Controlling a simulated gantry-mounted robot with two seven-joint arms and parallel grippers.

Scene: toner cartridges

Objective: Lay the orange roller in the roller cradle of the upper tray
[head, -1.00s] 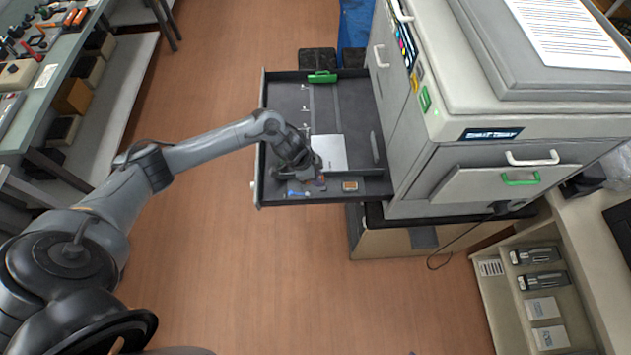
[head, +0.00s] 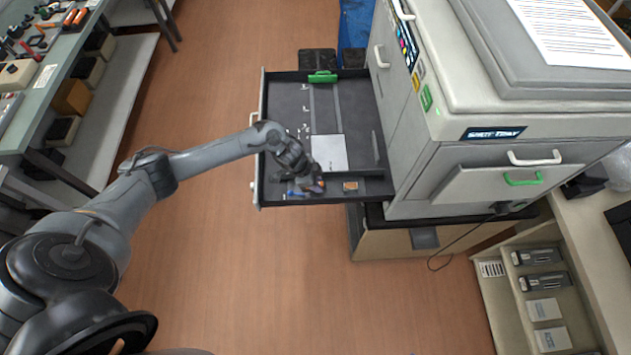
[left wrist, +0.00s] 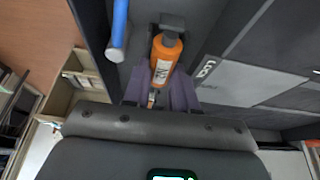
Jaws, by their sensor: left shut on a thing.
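The orange roller (left wrist: 166,58), a short orange cylinder with a dark grey end and a white label, is between the fingers of my left gripper (left wrist: 162,92). My left gripper (head: 312,188) is shut on it, over the front strip of the pulled-out tray (head: 292,95). The roller's orange (head: 320,185) just shows at the fingertips in the head view. I cannot tell whether the roller touches the tray floor. The roller cradle cannot be made out clearly. My right gripper is not in view.
A blue cylinder (left wrist: 118,30) lies beside the roller. A white sheet or plate (head: 329,152) and a small orange-brown piece (head: 350,186) are in the tray. The grey machine (head: 440,180) stands to the right. The tray's rear left part is bare.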

